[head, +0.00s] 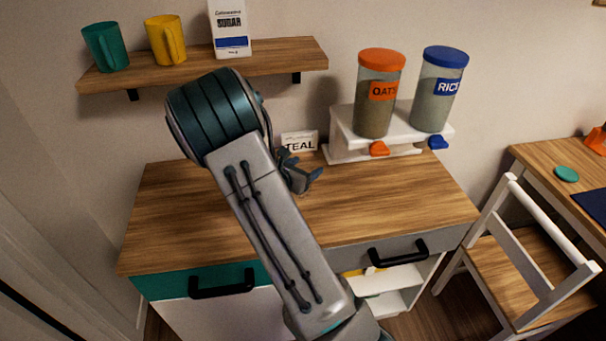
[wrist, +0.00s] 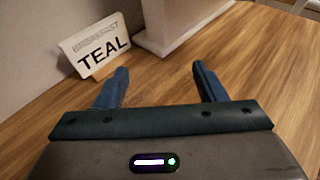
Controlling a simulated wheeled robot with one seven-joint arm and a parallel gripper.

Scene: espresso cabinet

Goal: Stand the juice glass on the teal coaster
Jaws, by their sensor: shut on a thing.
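The teal coaster (head: 567,174) is a small round disc lying on the desk at the far right of the head view, far from my gripper. My gripper (head: 303,168) is over the back of the wooden cabinet top, partly hidden by my arm. In the wrist view its two blue fingers (wrist: 162,82) stand well apart. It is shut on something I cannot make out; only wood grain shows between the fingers. I cannot make out the juice glass in either view.
A card reading TEAL (wrist: 95,46) stands just beyond my gripper. A white stand (head: 352,137) with oats (head: 374,105) and rice (head: 435,100) dispensers is to its right. A white chair (head: 540,250) stands before the desk (head: 540,157). A dark blue mat (head: 594,203) lies near the coaster.

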